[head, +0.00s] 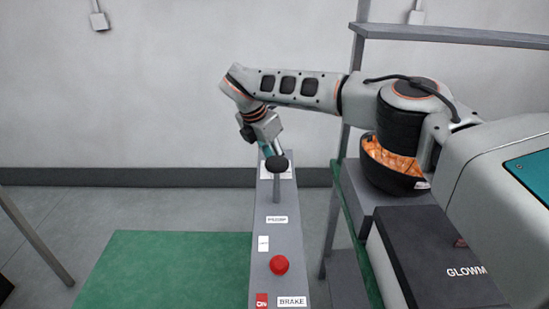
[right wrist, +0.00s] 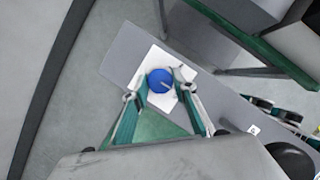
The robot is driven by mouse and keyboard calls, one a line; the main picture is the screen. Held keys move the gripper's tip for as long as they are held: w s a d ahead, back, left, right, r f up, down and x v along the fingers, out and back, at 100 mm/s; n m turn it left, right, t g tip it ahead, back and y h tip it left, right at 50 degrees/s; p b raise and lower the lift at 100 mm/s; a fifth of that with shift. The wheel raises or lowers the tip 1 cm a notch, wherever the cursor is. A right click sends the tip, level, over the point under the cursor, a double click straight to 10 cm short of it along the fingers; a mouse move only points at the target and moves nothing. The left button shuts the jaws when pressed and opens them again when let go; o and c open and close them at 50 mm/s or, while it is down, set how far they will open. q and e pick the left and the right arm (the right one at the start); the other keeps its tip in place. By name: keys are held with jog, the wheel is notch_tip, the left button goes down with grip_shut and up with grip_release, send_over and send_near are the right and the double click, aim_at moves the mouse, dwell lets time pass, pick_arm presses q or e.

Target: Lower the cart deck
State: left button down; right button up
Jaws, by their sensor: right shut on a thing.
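The cart's narrow grey console (head: 263,236) runs away from me, with labels reading PUMP (head: 277,219) and BRAKE (head: 291,301). A black-knobbed lever (head: 277,163) stands on it, and a red knob (head: 279,265) is nearer. The green cart deck (head: 165,270) lies to the left of the console. My right gripper (head: 268,150) reaches down at the console's far end. In the right wrist view its fingers are shut on a round blue knob (right wrist: 159,81) over a white plate (right wrist: 150,63). In the head view the blue knob is hidden. My left gripper is out of view.
A metal rack (head: 450,36) stands to the right. It holds a black bowl (head: 391,184) of orange items and a dark box (head: 430,245) lettered GLOWM. Grey floor (head: 110,208) is clear behind the deck. A grey post (head: 36,236) slants at the left.

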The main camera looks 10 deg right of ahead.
jog(key=o, duration=1.1)
jog(key=v, duration=1.2)
jog(key=shift+a, duration=0.15)
